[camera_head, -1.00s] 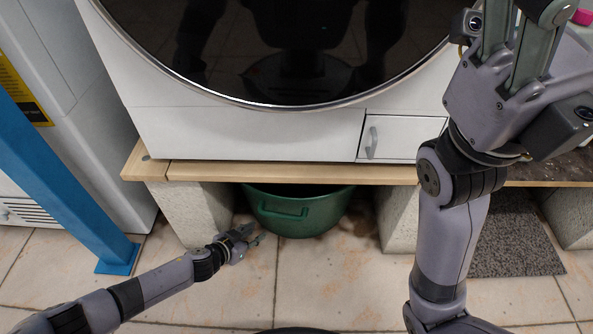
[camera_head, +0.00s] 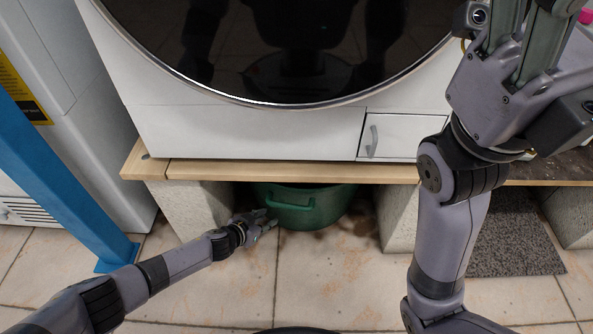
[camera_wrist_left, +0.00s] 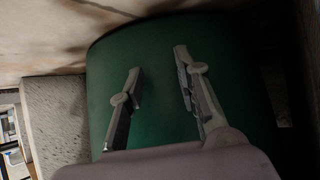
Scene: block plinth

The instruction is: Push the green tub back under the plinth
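The green tub (camera_head: 318,208) stands on the tiled floor under the wooden board of the plinth (camera_head: 290,172), between two stone blocks. Its top is partly hidden by the board. My left gripper (camera_head: 268,221) is low at the tub's front left. In the left wrist view the two fingers (camera_wrist_left: 158,62) are spread with nothing between them, in front of the tub's green wall (camera_wrist_left: 156,110). I cannot tell whether they touch it. My right gripper (camera_head: 525,40) is raised at the top right, its fingertips cut off by the frame.
A stone block (camera_head: 190,207) stands left of the tub and another (camera_head: 398,215) stands right of it. A white machine with a round dark door (camera_head: 290,60) sits on the board. A blue post (camera_head: 60,165) rises at left. A grey mat (camera_head: 512,240) lies at right.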

